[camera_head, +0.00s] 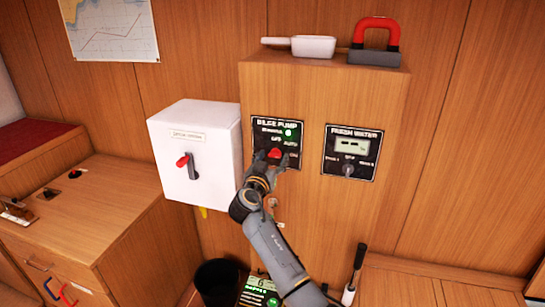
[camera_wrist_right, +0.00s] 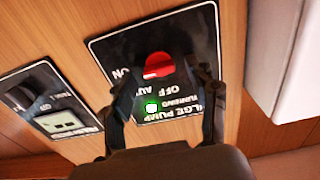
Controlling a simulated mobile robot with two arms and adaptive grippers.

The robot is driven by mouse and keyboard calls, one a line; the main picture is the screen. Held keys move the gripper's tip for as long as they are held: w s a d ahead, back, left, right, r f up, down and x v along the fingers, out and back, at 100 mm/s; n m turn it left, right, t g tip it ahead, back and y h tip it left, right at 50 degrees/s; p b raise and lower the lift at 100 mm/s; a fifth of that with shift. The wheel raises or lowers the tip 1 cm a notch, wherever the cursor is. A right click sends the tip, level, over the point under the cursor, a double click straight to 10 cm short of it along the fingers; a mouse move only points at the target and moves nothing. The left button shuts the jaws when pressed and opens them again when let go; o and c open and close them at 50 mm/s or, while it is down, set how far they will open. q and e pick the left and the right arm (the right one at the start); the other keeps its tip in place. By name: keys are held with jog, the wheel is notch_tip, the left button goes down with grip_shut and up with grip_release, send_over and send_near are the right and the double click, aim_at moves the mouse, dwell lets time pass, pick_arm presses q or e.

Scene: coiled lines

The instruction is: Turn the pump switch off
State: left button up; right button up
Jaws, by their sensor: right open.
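The bilge pump panel (camera_head: 261,132) is a black plate on the wooden cabinet front, with OFF, AUTO and ON labels. Its red knob switch (camera_head: 274,154) sits low on the panel. In the right wrist view, which is upside down, the red knob (camera_wrist_right: 157,66) has a white mark at its lower left, on the side of the word ON. A green running light (camera_wrist_right: 151,107) is lit. My right gripper (camera_head: 271,166) is open, its fingers on either side of the knob; contact cannot be told. My left gripper is not in view.
A white box (camera_head: 195,150) with a red-tipped lever stands left of the panel. The fresh water panel (camera_head: 351,153) with a dark knob is to the right. A white pan (camera_head: 312,46) and a red-handled block (camera_head: 375,43) rest on the cabinet top. A black bin (camera_head: 217,283) stands below.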

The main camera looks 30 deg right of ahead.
jog(key=shift+d, duration=0.1)
jog(key=c, duration=1.1)
jog(key=shift+c, duration=0.2)
